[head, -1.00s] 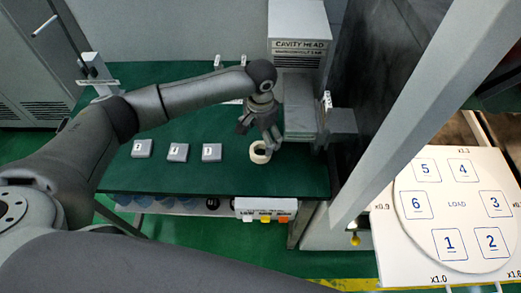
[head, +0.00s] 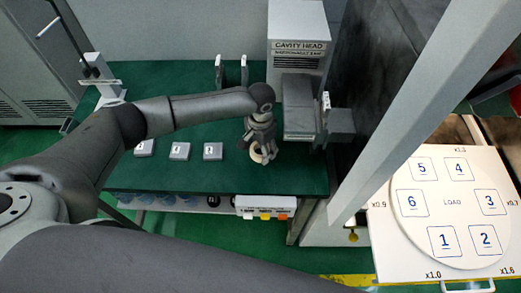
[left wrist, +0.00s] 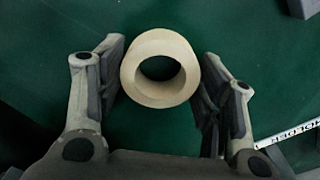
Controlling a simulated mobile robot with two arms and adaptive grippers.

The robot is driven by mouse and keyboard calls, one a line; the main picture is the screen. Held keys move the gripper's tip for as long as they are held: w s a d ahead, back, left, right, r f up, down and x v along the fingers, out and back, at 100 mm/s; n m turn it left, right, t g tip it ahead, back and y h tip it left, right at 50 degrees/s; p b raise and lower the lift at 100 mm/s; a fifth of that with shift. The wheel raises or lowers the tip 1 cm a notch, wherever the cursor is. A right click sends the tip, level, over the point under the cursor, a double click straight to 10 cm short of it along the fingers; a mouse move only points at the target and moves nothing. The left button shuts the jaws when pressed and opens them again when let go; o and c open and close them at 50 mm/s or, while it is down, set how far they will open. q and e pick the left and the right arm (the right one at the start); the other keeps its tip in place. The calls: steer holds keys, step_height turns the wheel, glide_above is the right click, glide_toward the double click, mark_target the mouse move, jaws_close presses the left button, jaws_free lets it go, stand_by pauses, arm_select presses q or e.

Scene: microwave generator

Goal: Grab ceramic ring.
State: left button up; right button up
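The ceramic ring (head: 258,157) is a thick cream-coloured ring on the green tabletop (head: 230,178). My left gripper (head: 261,150) is directly above it and points down, its fingers hiding part of the ring in the head view. In the left wrist view the ring (left wrist: 160,70) shows whole, between the two spread fingertips of the left gripper (left wrist: 160,72). The left finger is close to the ring's side and there is a small gap at the right finger. The ring looks unheld. My right gripper is not in view.
Several numbered grey blocks (head: 180,151) stand in a row left of the ring. The cavity head unit (head: 298,30) and a grey block stand behind and right. A white round load plate (head: 450,210) with numbered squares is at far right, past a slanted post (head: 400,130).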

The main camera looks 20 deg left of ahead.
arm_select(q)
steer(key=c, duration=0.4)
steer(key=shift+c, duration=0.4)
steer(key=shift+r, duration=0.15)
